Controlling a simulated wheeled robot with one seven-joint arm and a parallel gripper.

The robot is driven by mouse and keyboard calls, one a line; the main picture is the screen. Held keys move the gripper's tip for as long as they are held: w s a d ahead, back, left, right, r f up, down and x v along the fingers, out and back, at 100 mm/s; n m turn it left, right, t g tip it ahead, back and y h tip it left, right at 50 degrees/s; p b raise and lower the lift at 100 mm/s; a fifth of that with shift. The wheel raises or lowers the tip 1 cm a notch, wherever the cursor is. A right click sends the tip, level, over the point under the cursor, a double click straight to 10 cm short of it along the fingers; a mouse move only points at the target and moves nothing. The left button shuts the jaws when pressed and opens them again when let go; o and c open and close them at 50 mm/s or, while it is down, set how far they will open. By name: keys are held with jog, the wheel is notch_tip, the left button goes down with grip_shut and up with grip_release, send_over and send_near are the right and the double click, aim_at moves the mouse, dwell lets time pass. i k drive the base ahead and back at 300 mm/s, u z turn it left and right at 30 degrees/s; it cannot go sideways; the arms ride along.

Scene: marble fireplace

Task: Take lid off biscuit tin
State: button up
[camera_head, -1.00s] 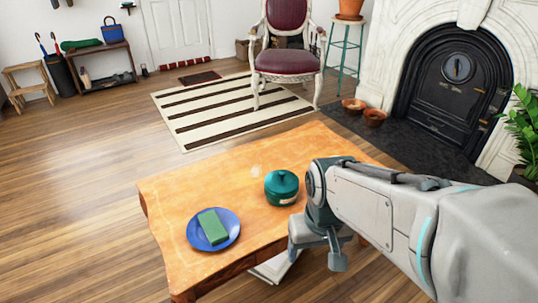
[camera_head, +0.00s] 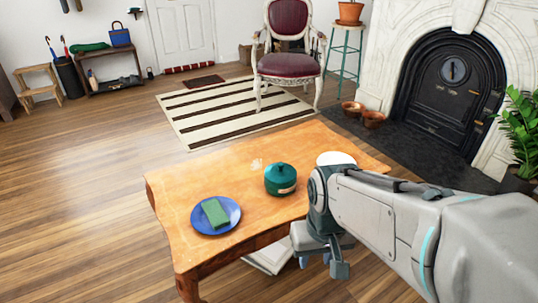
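The biscuit tin (camera_head: 280,188), round and teal with a small pale label low on its front, stands upright on the wooden table (camera_head: 185,185). Its lid (camera_head: 281,170), the same teal with a knob on top, sits on it. My gripper (camera_head: 323,265) points down in front of the table's near edge, to the right of and nearer than the tin, apart from it. Its fingers look spread with nothing visible between them, though the far finger is partly hidden.
A blue plate (camera_head: 233,226) with a green block (camera_head: 215,212) lies left of the tin. A white round thing (camera_head: 336,158), partly hidden by my arm, lies right of it. Pale papers or books (camera_head: 268,258) lie below the table. Bare tabletop surrounds the tin.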

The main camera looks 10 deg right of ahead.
aim_at(280, 173)
jog(key=z, duration=0.25)
jog(key=i, duration=1)
jog(key=u, duration=0.45)
